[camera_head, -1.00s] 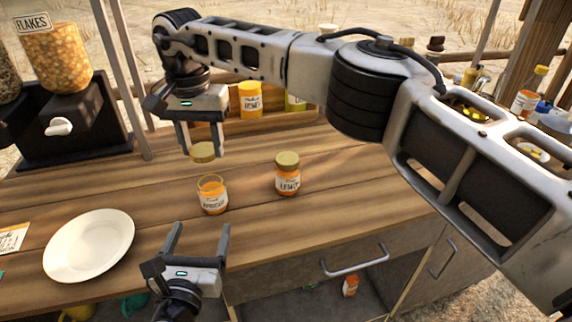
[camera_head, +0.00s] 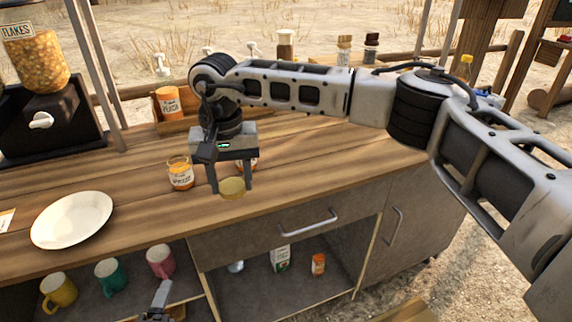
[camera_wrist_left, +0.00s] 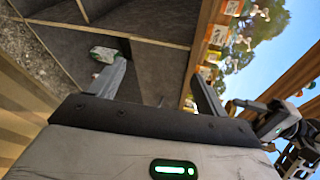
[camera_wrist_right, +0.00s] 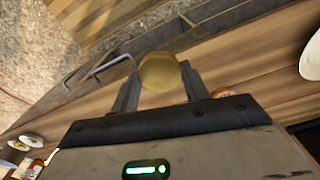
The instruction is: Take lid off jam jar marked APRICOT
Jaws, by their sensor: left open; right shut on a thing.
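The APRICOT jam jar (camera_head: 181,175) stands upright and open on the wooden counter, orange jam inside, its label hard to read now. My right gripper (camera_head: 231,187) is shut on a round gold lid (camera_head: 232,189), to the right of the jar and near the counter's front edge. The lid also shows between the fingers in the right wrist view (camera_wrist_right: 160,72). I cannot tell whether it touches the counter. A second jam jar (camera_head: 253,165) is mostly hidden behind my right gripper. My left gripper (camera_wrist_left: 157,88) is open and empty, low in front of the counter.
A white plate (camera_head: 72,220) lies on the counter at left. Several mugs, including a teal one (camera_head: 112,273), stand on the shelf below. A drawer handle (camera_head: 308,223) sticks out in front. A wooden crate (camera_head: 180,123) holds a PEACH jar (camera_head: 169,102). Counter right of my gripper is clear.

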